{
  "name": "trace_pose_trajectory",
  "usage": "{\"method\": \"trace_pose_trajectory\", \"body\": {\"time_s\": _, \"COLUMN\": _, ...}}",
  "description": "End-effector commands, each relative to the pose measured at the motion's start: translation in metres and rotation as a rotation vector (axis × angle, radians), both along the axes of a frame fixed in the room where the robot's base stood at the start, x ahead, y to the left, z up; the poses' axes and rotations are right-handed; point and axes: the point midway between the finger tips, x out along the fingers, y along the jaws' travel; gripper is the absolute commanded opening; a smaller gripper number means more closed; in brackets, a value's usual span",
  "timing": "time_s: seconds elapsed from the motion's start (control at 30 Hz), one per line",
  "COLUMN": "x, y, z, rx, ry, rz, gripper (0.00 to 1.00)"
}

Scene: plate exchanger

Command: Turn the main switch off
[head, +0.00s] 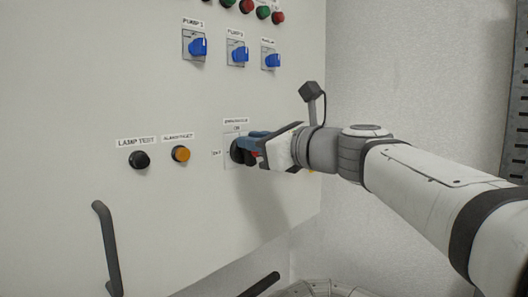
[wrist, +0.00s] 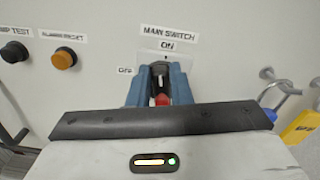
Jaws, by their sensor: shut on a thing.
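The main switch (head: 236,151) is a dark rotary knob on a pale square plate on the cabinet front, partly hidden by my gripper in the head view. In the wrist view the main switch (wrist: 160,69) shows black with a red part below, under a label reading MAIN SWITCH and ON. An OFF label (wrist: 125,71) is to its left. The handle looks upright, in line with ON. My gripper (head: 254,146) has its blue fingers on both sides of the handle and is shut on it; the fingers also show in the wrist view (wrist: 160,82).
A black lamp test button (head: 139,160) and an orange button (head: 181,154) are left of the switch. Blue pump switches (head: 237,54) are above. A dark door handle (head: 107,248) stands out lower left. A yellow padlock (wrist: 302,127) hangs right of the switch.

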Motion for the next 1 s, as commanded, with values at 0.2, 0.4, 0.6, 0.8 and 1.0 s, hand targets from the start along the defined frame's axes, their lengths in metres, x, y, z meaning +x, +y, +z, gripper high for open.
{"method": "trace_pose_trajectory", "body": {"time_s": 0.2, "x": -0.004, "y": 0.004, "z": -0.008, "rx": -0.134, "ry": -0.159, "rz": 0.001, "gripper": 0.00}}
{"method": "trace_pose_trajectory", "body": {"time_s": 0.4, "x": -0.007, "y": 0.006, "z": -0.011, "rx": -0.258, "ry": -0.303, "rz": 0.000, "gripper": 0.00}}
{"method": "trace_pose_trajectory", "body": {"time_s": 0.6, "x": -0.010, "y": 0.009, "z": -0.014, "rx": -0.382, "ry": -0.449, "rz": 0.000, "gripper": 0.00}}
{"method": "trace_pose_trajectory", "body": {"time_s": 0.8, "x": -0.012, "y": 0.011, "z": -0.018, "rx": -0.504, "ry": -0.592, "rz": 0.000, "gripper": 0.00}}
{"method": "trace_pose_trajectory", "body": {"time_s": 1.0, "x": -0.014, "y": 0.012, "z": -0.022, "rx": -0.624, "ry": -0.733, "rz": 0.000, "gripper": 0.00}}
